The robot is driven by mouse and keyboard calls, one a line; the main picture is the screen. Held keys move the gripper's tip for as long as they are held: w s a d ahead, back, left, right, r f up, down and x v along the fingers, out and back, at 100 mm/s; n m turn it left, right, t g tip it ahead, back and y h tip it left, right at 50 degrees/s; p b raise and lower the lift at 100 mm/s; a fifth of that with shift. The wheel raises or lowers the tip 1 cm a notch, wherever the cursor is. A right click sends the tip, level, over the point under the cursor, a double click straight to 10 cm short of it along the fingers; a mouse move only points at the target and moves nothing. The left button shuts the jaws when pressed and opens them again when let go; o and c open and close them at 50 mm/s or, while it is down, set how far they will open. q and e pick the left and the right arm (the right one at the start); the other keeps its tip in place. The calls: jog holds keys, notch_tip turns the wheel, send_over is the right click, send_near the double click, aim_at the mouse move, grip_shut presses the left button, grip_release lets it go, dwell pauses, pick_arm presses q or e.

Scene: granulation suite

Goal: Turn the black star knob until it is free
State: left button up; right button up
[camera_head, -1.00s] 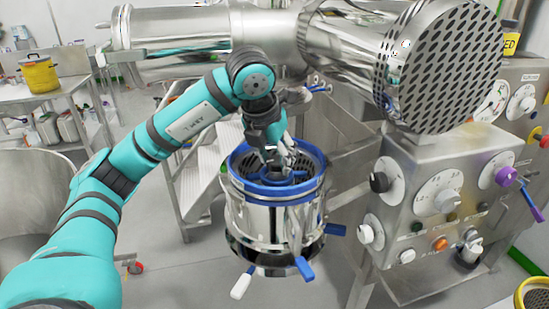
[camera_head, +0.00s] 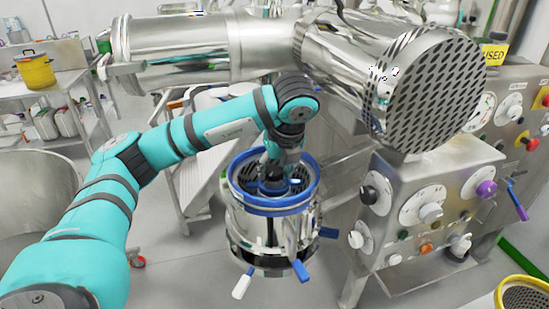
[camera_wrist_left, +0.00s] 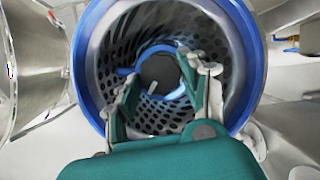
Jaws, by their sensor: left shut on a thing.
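The black star knob (camera_wrist_left: 158,70) shows as a dark round shape in the middle of the perforated steel drum in the left wrist view. A blue ring-shaped piece (camera_wrist_left: 180,88) lies around it. The drum's blue rim (camera_head: 262,207) surrounds the opening in the head view. My left gripper (camera_head: 274,180) reaches down into the drum from above and is shut on the knob. In the left wrist view its fingers (camera_wrist_left: 165,85) stand on both sides of the knob. In the head view the gripper mostly hides the knob. My right gripper is not in view.
Blue and white handles (camera_head: 301,270) stick out below the drum. A steel control panel (camera_head: 400,235) with dials stands to the right. A large steel cylinder with a perforated end (camera_head: 430,90) hangs above. A yellow-rimmed sieve (camera_head: 505,287) is at lower right.

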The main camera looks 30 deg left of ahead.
pick_arm(q)
jog(key=shift+w+n+y+p, duration=0.1)
jog(key=shift+n+y+p, duration=0.2)
jog(key=shift+n+p, duration=0.4)
jog(key=shift+g, duration=0.3)
jog(key=o, duration=1.2)
jog(key=v, duration=1.2)
